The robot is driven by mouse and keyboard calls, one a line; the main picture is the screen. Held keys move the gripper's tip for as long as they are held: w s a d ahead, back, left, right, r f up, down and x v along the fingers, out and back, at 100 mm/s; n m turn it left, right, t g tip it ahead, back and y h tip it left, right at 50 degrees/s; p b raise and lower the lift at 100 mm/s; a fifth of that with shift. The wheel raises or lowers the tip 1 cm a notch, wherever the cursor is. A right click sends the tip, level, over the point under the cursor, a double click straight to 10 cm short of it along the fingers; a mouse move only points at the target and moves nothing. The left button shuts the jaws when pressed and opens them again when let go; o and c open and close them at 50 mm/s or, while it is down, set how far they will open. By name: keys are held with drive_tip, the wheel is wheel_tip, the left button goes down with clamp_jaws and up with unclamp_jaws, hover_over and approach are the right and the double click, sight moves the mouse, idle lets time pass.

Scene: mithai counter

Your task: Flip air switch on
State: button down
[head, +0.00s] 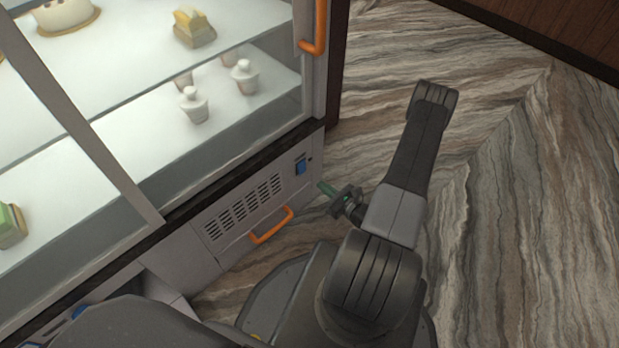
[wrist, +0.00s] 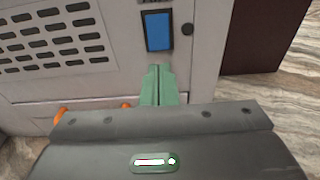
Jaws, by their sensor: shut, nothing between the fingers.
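The air switch is a blue rocker (head: 301,168) on the grey lower panel of the display case, near its right end. In the wrist view the blue rocker (wrist: 158,31) sits upright in a dark frame, just above and beyond the fingertips. My gripper (head: 322,187) has green fingers pressed together and points at the panel just below the switch. In the wrist view my gripper (wrist: 159,70) is shut and empty, its tips just under the switch's lower edge. I cannot tell whether the tips touch the panel. The rocker's tilt is not clear.
A small dark round knob (wrist: 187,29) is right of the switch. A vent grille (head: 243,206) and an orange handle (head: 271,225) lie to the left on the panel. Another orange handle (head: 315,30) is on the glass case above. Marble-patterned floor is open at right.

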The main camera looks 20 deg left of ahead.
sight(303, 172)
drive_tip(key=b+x, duration=0.1)
drive_tip(key=x, duration=0.6)
drive_tip(key=shift+w+a+b, duration=0.1)
drive_tip(key=shift+a+b, duration=0.05)
drive_tip(key=shift+b, duration=0.2)
